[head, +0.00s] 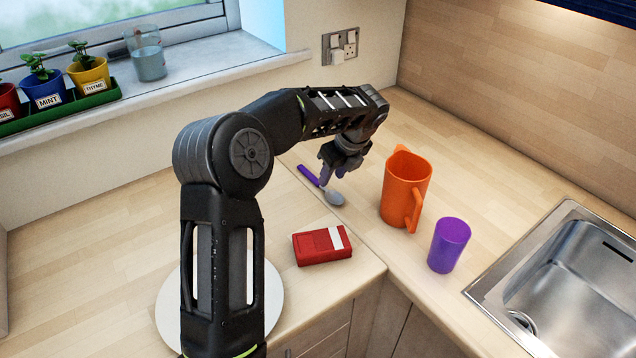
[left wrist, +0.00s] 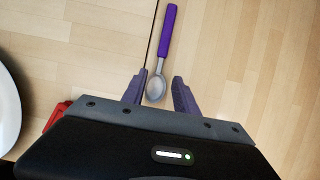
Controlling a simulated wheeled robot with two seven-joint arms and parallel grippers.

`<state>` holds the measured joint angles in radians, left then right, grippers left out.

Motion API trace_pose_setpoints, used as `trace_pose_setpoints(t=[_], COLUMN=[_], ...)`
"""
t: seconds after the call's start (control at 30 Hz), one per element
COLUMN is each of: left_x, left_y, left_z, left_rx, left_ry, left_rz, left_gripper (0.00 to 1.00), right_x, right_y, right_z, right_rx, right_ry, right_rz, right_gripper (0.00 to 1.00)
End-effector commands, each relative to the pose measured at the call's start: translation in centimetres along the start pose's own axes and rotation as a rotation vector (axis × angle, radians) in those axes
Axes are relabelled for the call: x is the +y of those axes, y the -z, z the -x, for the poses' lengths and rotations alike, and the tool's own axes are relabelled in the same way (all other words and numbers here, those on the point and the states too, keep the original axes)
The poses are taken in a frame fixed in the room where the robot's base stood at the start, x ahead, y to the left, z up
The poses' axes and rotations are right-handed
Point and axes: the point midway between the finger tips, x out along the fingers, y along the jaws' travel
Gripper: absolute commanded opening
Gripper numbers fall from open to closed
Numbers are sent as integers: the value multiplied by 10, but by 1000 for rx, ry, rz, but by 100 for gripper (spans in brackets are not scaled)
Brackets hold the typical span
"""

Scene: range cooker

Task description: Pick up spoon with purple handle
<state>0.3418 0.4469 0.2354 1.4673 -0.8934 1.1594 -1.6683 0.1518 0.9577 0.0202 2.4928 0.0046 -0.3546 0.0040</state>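The spoon (head: 334,197) lies on the wooden worktop near the corner, with a purple handle (head: 309,175) and a grey bowl. It also shows in the left wrist view, with its bowl (left wrist: 155,90) close to my fingertips and its purple handle (left wrist: 168,32) pointing away from them. My left gripper (head: 331,172) is above the spoon, fingers pointing down. In the left wrist view its two purple-grey fingers (left wrist: 158,84) are apart, with the spoon's bowl showing in the gap between them. I see nothing held. My right gripper is not in view.
An orange jug (head: 398,190) and a purple cup (head: 449,245) stand right of the spoon. A red box (head: 322,246) lies in front, near the worktop edge. A white plate (head: 272,306) is partly behind my arm. A metal sink (head: 570,262) is at the right.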

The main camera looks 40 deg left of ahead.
Motion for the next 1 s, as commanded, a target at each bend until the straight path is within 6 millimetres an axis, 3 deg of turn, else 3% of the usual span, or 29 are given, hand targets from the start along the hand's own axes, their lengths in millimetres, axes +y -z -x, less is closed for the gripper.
trace_pose_setpoints(t=[0.17, 0.5, 1.0], left_x=[1, 2, 1], left_y=[-1, -2, -2], left_z=[-5, -49, -52], left_rx=[0, 1, -1], left_ry=[-3, -2, 0], left_rz=[1, 1, 1], left_gripper=[35, 35, 35], right_x=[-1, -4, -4], right_y=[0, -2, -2], right_z=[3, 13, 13], right_rx=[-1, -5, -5], right_ry=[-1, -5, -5], right_rz=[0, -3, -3], right_gripper=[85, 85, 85])
